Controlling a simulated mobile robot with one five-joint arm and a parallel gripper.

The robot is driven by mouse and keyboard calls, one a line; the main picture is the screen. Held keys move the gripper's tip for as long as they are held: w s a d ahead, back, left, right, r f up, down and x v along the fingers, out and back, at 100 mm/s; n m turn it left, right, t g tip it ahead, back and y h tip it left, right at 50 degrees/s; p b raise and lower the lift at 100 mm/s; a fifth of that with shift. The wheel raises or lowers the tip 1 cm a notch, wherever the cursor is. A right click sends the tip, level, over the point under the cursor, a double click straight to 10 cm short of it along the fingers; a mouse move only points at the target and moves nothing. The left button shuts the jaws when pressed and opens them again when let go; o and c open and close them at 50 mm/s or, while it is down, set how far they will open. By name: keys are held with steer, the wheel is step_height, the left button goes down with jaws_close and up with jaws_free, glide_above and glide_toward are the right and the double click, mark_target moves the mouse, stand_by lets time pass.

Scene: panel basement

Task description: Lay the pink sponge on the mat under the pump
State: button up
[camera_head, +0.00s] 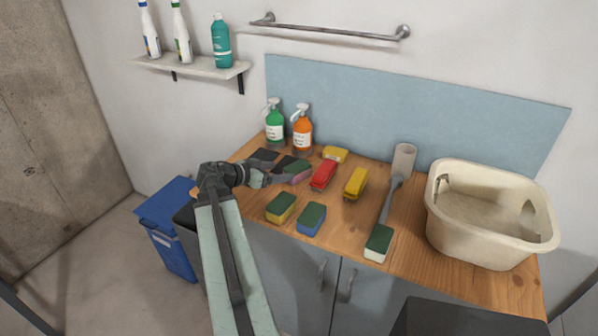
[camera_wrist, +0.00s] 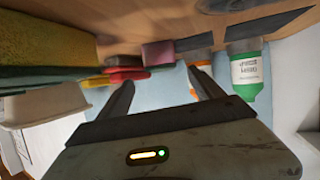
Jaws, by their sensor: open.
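The pink sponge (camera_head: 294,178) has a dark green top and lies on the wooden counter just past my gripper's fingertips. In the wrist view, which is upside down, the pink sponge (camera_wrist: 158,54) shows beyond and between the fingers. My gripper (camera_head: 268,175) is open and empty; its fingers (camera_wrist: 160,84) are spread. Two dark mats lie before the pump bottles: one (camera_head: 264,155) by the green pump bottle (camera_head: 275,126), one (camera_head: 284,161) by the orange pump bottle (camera_head: 302,130). The sponge is close to the second mat; I cannot tell whether it overlaps it.
Yellow-green (camera_head: 281,207), blue-green (camera_head: 311,218) and white-green (camera_head: 378,243) sponges lie at the counter's front. Red (camera_head: 323,176) and yellow (camera_head: 355,183) items lie right of the pink sponge. A grey brush (camera_head: 389,193) and a cream tub (camera_head: 482,250) stand farther right.

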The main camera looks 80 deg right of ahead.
mark_target(288, 172)
steer(key=shift+w+a+f+m, duration=0.15)
steer(key=shift+f+m, duration=0.1)
steer(key=shift+m, duration=0.15)
steer(key=shift+w+b, duration=0.1)
steer(key=shift+b, duration=0.2)
steer(key=b+x, duration=0.3)
steer(key=x, duration=0.5)
steer(key=shift+r, duration=0.1)
steer(key=c, duration=1.5)
step_height(288, 172, up, 10)
steer(key=p, duration=1)
steer(key=shift+a+r, duration=0.1)
steer(key=shift+r, duration=0.05)
